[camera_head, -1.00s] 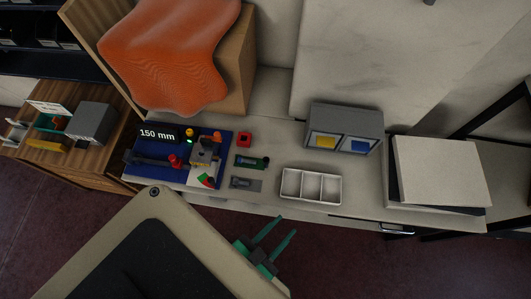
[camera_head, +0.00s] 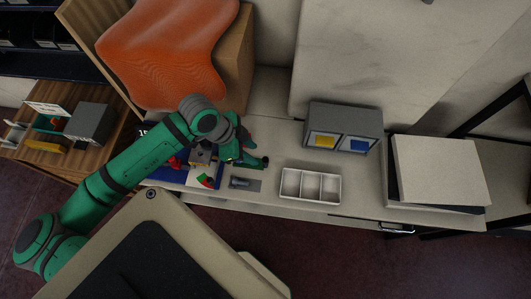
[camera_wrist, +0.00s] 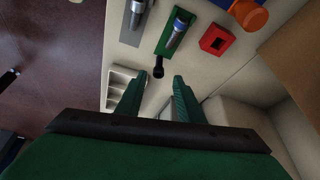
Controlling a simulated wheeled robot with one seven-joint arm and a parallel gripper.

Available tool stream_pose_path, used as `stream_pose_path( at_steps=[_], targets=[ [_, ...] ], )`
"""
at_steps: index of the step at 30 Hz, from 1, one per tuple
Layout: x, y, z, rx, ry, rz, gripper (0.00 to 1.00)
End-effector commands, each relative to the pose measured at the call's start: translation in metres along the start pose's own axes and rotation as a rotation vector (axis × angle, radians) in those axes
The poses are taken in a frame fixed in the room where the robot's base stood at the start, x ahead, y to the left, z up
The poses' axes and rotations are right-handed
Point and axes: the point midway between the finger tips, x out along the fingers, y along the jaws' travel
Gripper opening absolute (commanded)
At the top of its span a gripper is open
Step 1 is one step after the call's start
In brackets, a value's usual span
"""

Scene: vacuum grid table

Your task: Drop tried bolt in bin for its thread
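My gripper (camera_head: 243,150) hangs over the work table by the green plate; it is open and empty in the wrist view (camera_wrist: 158,84). A bolt with a blue band (camera_wrist: 179,33) lies on the green plate (camera_wrist: 168,42), just beyond the fingertips. A black knob (camera_wrist: 158,68) shows at the plate's near end, between the fingers in the picture. A second, grey bolt (camera_head: 241,183) lies on a grey plate (camera_head: 256,187); it also shows in the wrist view (camera_wrist: 137,12). A grey two-part bin (camera_head: 372,118) carries yellow (camera_head: 325,141) and blue (camera_head: 359,146) labels.
A white three-compartment tray (camera_head: 310,199) stands right of the plates. A red square block (camera_wrist: 215,39) sits beside the green plate. My arm covers much of the blue board (camera_head: 174,180) and its gauge. A pale box (camera_head: 440,170) lies at the right.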

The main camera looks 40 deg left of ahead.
Motion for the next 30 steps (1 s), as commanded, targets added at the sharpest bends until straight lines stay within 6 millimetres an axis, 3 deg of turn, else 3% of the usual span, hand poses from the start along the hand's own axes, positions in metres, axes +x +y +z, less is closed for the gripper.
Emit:
stream_pose_path(
  at_steps=[5, 13, 23, 30],
  targets=[
    [-0.005, -0.001, -0.009, 0.037, -0.012, 0.039, 0.34],
    [0.033, 0.000, -0.008, 0.038, -0.012, 0.041, 0.34],
    [0.053, 0.001, -0.008, 0.037, -0.012, 0.040, 0.34],
    [0.085, 0.000, -0.008, 0.037, -0.013, 0.040, 0.34]
  ],
)
